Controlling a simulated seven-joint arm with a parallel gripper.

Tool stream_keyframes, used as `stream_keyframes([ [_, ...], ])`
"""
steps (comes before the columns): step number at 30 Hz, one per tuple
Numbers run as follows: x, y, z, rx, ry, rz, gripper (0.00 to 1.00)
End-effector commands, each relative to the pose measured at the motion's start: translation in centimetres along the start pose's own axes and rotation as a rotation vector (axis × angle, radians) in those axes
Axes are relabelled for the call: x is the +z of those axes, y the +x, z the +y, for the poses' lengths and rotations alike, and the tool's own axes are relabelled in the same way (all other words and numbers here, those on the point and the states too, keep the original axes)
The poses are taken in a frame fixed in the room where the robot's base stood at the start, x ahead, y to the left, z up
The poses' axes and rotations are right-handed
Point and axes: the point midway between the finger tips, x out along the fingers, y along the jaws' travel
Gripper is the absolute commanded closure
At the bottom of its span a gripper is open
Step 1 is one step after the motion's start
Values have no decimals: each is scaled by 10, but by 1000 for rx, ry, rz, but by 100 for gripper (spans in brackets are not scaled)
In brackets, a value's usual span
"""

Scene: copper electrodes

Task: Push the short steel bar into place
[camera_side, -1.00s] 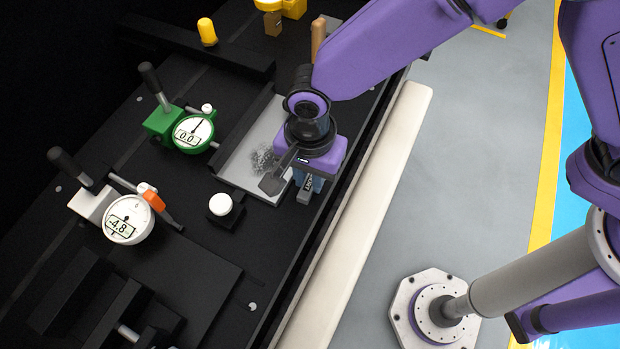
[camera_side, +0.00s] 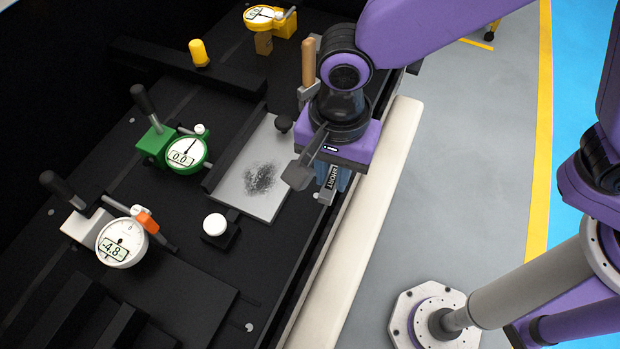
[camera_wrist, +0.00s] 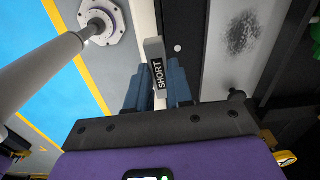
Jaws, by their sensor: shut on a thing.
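The short steel bar (camera_side: 328,186) is a grey bar with a black label reading SHORT. My gripper (camera_side: 334,178) is shut on it, with blue fingers on both sides. In the side view the bar hangs below the purple gripper body, right of the grey plate, above the bench's right edge. In the wrist view the bar (camera_wrist: 157,66) stands between the two blue fingers (camera_wrist: 160,88), its label facing the camera. The gripper body hides the bar's upper part in the side view. I cannot tell its height above the bench.
A grey plate (camera_side: 275,150) with a dark speckled patch lies left of my gripper. A green dial gauge (camera_side: 185,152), a white dial gauge (camera_side: 122,243) reading -4.8 and a yellow gauge (camera_side: 263,17) stand around it. A wooden-handled tool (camera_side: 308,63) is close behind my gripper. A white knob (camera_side: 215,225) stands front left.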

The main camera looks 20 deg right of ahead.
Motion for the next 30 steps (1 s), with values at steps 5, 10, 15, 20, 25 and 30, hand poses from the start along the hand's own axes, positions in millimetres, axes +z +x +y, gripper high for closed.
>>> stream_keyframes([
  [5,-4,-21,35,-4,-3,-1,100],
  [10,-8,-34,63,-3,-2,-1,100],
  [15,-10,-42,82,-3,-2,-1,100],
  [20,-11,-46,92,-1,-2,0,100],
  [25,-12,-47,96,1,-2,0,100],
  [30,-12,-47,96,0,-1,0,100],
])
